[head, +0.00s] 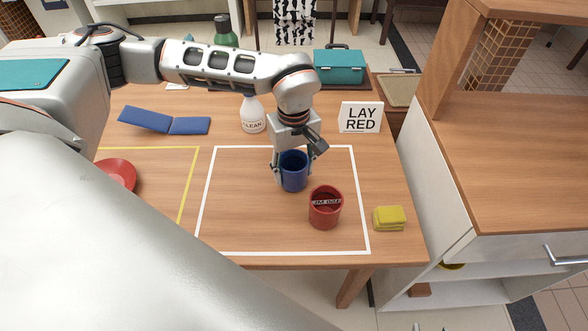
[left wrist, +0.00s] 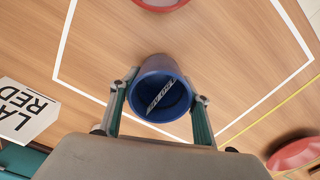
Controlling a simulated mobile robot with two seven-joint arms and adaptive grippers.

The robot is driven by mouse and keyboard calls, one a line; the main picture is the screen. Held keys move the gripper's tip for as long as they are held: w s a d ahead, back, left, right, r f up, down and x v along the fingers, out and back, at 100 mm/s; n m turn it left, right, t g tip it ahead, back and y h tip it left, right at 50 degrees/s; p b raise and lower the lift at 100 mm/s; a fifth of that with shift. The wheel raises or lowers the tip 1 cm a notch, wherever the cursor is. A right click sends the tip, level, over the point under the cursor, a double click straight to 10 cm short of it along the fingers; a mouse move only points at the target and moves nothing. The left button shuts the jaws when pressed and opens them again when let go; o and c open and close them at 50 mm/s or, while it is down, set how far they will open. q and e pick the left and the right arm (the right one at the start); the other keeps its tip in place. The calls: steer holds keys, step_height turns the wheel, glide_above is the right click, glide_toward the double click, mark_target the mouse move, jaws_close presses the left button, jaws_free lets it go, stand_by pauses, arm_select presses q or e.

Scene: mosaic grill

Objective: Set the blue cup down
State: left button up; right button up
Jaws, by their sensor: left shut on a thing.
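The blue cup (head: 294,176) is upright inside the white outlined area of the table, toward its back right. It also shows in the left wrist view (left wrist: 160,90), with a printed strip inside. My left gripper (head: 291,172) is shut on the blue cup, with a finger on each side; the wrist view shows the gripper too (left wrist: 158,112). I cannot tell whether the cup's base touches the table. My right gripper is not in view.
A red cup (head: 325,212) stands close in front of the blue cup. A yellow sponge (head: 389,218) lies to the right, outside the white outline. A sign reading LAY RED (head: 360,117) and a white bottle (head: 253,115) stand behind. A red dish (head: 117,176) lies left.

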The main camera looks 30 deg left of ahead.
arm_select(q)
steer(key=shift+f, duration=0.15)
steer(key=shift+f, duration=0.15)
steer(key=o, duration=1.2)
